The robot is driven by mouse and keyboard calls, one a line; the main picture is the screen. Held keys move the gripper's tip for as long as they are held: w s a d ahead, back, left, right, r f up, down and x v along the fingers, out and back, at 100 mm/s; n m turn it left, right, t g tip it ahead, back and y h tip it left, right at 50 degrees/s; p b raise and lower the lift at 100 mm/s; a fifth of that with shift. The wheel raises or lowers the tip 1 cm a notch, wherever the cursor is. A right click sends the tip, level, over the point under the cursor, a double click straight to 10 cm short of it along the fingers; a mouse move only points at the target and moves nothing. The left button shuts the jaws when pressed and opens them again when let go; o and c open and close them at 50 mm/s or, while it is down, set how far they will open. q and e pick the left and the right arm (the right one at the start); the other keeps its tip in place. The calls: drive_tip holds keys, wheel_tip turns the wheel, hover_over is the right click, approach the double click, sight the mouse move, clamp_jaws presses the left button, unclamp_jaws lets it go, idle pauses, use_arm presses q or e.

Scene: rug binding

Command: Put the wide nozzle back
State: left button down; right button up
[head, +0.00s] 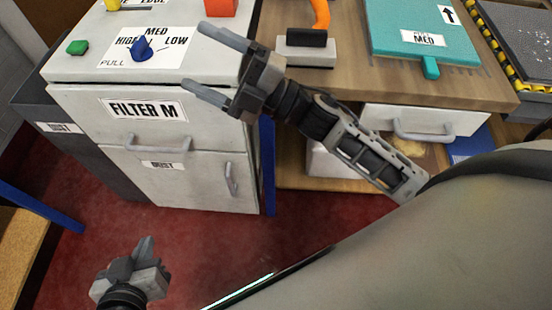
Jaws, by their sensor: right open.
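No thing in view is clearly the wide nozzle. An orange curved tube (320,14) meets a black and pale grey block (306,50) on the wooden worktop; I cannot tell whether this block is the nozzle. My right gripper (197,57) is open and empty, its fingers spread over the right part of the white cabinet's top, left of the block. My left gripper (147,248) is low at the bottom left over the red floor, apart from the furniture. Its fingers are seen too poorly to tell their opening.
The white cabinet (75,110) has a FILTER M drawer, a DUST door, a blue knob (141,48) and a green button (77,47). A teal board (420,30) marked MED lies on the wooden worktop (460,85). A drawer (385,122) is below. Red floor is open at left.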

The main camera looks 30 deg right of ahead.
drive_tip(key=s+d+f+m+g+h, duration=0.2)
drive_tip(key=s+f+m+h, duration=0.4)
drive_tip(key=f+m, duration=0.5)
drive_tip(key=s+d+f+m+g+h, duration=0.2)
drive_tip(key=s+f+m+h, duration=0.4)
drive_tip(key=f+m, duration=0.6)
drive_tip(key=shift+s+d+f+h, duration=0.3)
drive_tip(key=shift+s+f+h, duration=0.1)
drive_tip(key=shift+h, duration=0.4)
